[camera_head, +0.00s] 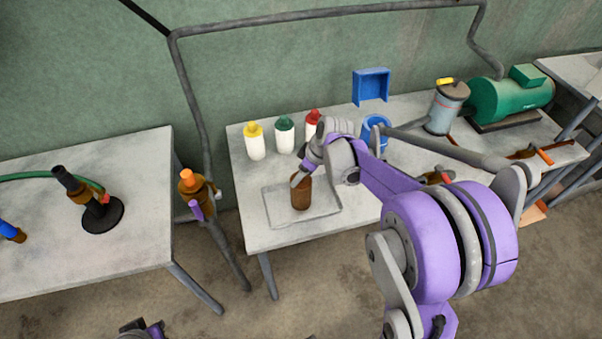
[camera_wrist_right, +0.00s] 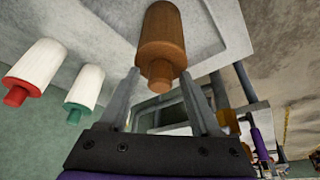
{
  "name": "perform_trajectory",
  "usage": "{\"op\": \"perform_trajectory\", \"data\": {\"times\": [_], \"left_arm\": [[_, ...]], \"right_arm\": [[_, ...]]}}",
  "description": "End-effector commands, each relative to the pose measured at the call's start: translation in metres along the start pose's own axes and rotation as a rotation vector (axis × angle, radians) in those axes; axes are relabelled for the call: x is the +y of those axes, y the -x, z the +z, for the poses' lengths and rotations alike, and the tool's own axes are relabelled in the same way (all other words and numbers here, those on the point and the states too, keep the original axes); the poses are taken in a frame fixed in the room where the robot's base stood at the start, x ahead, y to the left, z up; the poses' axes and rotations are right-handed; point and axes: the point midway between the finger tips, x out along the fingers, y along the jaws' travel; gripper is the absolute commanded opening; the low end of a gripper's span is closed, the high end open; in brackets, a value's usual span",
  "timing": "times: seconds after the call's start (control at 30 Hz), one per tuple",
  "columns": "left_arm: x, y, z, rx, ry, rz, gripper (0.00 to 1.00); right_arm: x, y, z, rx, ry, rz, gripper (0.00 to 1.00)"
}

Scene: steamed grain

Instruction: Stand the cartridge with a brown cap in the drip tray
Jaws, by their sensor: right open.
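The brown cartridge (camera_head: 301,193) stands upright inside the shallow grey drip tray (camera_head: 270,212) on the middle table. Its cap is hidden in the head view. In the right wrist view the cartridge (camera_wrist_right: 160,35) shows brown all over, with its narrower cap end towards my gripper and its far end over the tray floor. My right gripper (camera_head: 302,178) is at the cartridge's top. The right wrist view shows its open fingers (camera_wrist_right: 159,76) on either side of the cap end, with no clear grip. A dark and purple part of mine at the bottom edge does not clearly show the left gripper.
White cartridges with yellow (camera_head: 254,141), green (camera_head: 285,135) and red (camera_head: 312,123) caps stand behind the tray. The tray's left part is clear.

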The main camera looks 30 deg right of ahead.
Motion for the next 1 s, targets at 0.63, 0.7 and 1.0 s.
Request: {"op": "perform_trajectory", "data": {"times": [0.63, 0.7, 1.0], "left_arm": [[0.000, 0.011, -0.009, 0.007, 0.000, 0.000, 0.00], [0.000, 0.011, -0.010, 0.008, 0.000, 0.000, 0.00], [0.000, 0.012, -0.011, 0.008, 0.000, 0.000, 0.00]], "right_arm": [[0.000, 0.099, -0.001, 0.000, -0.001, 0.001, 0.64], [0.001, 0.109, -0.001, 0.000, -0.002, 0.001, 0.64], [-0.033, 0.123, 0.004, -0.016, -0.054, 0.022, 0.64]]}}
